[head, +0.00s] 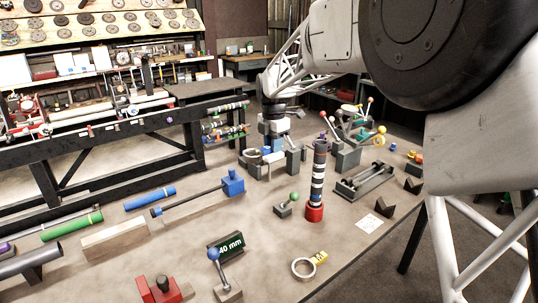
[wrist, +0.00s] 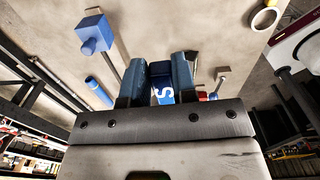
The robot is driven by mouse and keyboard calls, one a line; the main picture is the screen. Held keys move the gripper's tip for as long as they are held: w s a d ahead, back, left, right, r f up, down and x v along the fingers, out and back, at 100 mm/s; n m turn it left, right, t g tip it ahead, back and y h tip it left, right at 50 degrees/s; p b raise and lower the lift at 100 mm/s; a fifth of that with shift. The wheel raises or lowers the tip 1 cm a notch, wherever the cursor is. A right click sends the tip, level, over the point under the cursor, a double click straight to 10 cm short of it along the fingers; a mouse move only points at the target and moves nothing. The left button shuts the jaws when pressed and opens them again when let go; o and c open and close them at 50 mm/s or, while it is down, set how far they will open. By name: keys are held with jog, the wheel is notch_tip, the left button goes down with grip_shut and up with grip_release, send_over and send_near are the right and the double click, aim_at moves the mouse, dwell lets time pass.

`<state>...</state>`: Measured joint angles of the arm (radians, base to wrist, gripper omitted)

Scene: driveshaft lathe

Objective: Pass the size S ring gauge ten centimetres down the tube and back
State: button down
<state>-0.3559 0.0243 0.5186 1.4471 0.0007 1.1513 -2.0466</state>
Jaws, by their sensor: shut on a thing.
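My gripper (head: 272,140) is over the bench near the middle of the head view, beside some grey blocks. In the wrist view, its two dark fingers (wrist: 160,82) are closed on the blue tag (wrist: 162,92) of the size S ring gauge, marked with a white S. The ring itself is hidden behind the gripper there and is too small to make out surely in the head view.
A second ring gauge (head: 303,269) with a yellow tag lies at the front. A striped column (head: 317,180) on a red base stands right of centre. A green-knobbed lever (head: 288,203), a 40 mm sign (head: 228,246) and a blue-ended rod (head: 200,196) are nearby. Front middle bench is partly clear.

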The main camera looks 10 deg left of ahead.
jog(key=w+d+r, duration=0.2)
jog(key=d+r, duration=0.3)
jog(key=d, duration=0.5)
jog(key=w+d+r, duration=0.2)
jog(key=d+r, duration=0.3)
jog(key=d, duration=0.5)
jog(key=shift+w+d+m, duration=0.2)
jog(key=shift+d+m, duration=0.1)
jog(key=shift+d, duration=0.05)
jog(key=shift+f, duration=0.25)
jog(key=shift+f, duration=1.7)
jog(key=shift+f, duration=2.6)
dwell(1.1)
